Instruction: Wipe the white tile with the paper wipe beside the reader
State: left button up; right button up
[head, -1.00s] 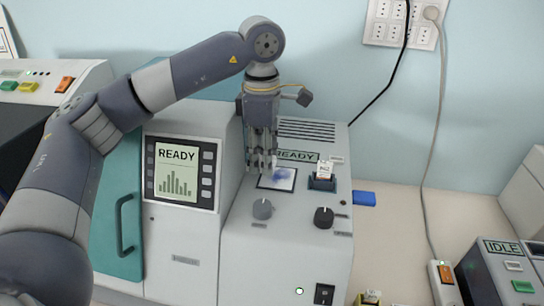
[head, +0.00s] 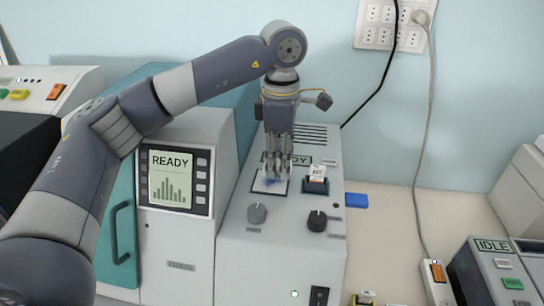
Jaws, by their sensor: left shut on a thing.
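The fingers hide most of the wipe, and only a small pale bit shows at the fingertips, low over or on the tile. I cannot tell whether it touches the tile. My right gripper is not in view.
A blue block (head: 356,200) lies on the bench beyond. A READY screen (head: 170,179) stands left.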

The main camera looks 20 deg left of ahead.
aim_at(265, 162)
pick_arm(q)
jog(key=shift+w+d+r, duration=0.1)
jog(key=shift+w+d, duration=0.15)
jog(key=shift+d, duration=0.9)
jog(key=shift+s+a+r+b, duration=0.1)
jog(key=shift+s+a+b, duration=0.1)
jog(key=shift+a, duration=0.65)
jog(key=shift+s+a+b, duration=0.15)
jog(key=shift+a, duration=0.65)
jog(key=shift+s+a+r, duration=0.1)
jog(key=shift+s+a, duration=0.15)
jog(key=shift+a, duration=0.8)
jog(key=shift+s+a+r+b, duration=0.1)
jog(key=shift+s+a+b, duration=0.05)
jog(key=shift+a, duration=0.35)
jog(key=shift+s+a+b, duration=0.15)
jog(key=shift+a, duration=0.3)
jog(key=shift+d+r, duration=0.1)
jog(key=shift+r+p, duration=0.25)
jog(key=shift+p, duration=0.05)
jog(key=shift+r+p, duration=1.85)
jog(key=shift+r, duration=0.8)
